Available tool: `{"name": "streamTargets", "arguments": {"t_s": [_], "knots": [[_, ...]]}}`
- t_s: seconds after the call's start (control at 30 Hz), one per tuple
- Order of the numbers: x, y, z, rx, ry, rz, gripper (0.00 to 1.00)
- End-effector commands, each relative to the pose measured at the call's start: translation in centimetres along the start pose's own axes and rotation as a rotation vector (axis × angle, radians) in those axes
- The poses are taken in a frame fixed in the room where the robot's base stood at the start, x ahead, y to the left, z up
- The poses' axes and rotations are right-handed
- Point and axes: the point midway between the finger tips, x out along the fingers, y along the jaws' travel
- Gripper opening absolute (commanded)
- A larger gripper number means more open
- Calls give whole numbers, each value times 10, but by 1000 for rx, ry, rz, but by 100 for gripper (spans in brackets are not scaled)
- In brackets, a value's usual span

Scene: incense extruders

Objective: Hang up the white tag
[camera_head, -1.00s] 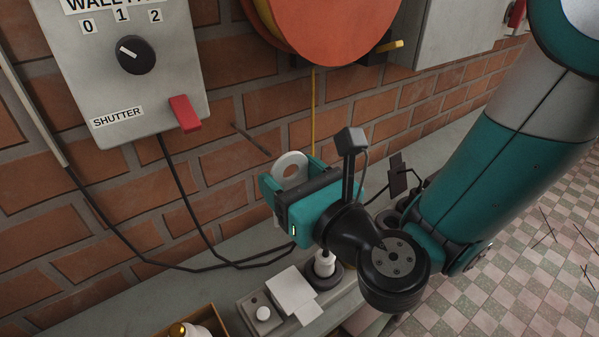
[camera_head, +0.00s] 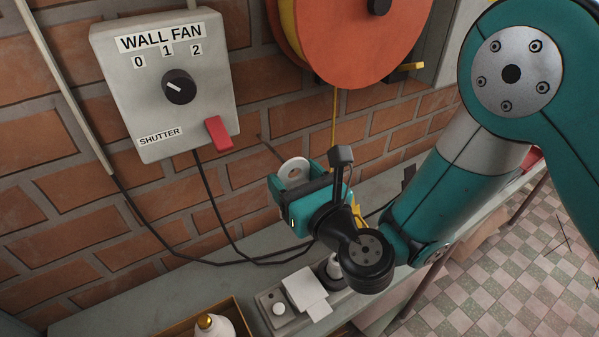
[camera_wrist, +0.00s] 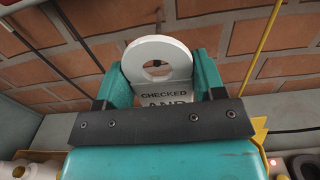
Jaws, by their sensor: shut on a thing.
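The white tag (camera_wrist: 165,52) has a round ring top with a hole; black print below reads "CHECKED AND", and its lower part is hidden by my gripper. It also shows in the head view (camera_head: 283,170). My gripper (camera_head: 292,182) is shut on the tag, with a teal finger on each side, ring upward. A thin dark peg (camera_head: 267,147) sticks out of the brick wall just left of and above the ring. Its tip reaches close to the ring's edge. I cannot tell whether it enters the hole.
A grey wall fan box (camera_head: 205,75) with a knob and red lever hangs at upper left, with black cables below. An orange reel (camera_head: 345,45) hangs above.

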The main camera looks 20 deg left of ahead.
Motion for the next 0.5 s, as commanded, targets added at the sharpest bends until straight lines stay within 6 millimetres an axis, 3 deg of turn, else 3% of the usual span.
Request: {"name": "streamTargets", "arguments": {"t_s": [0.5], "knots": [[16,0,2,0,1,0,40]]}}
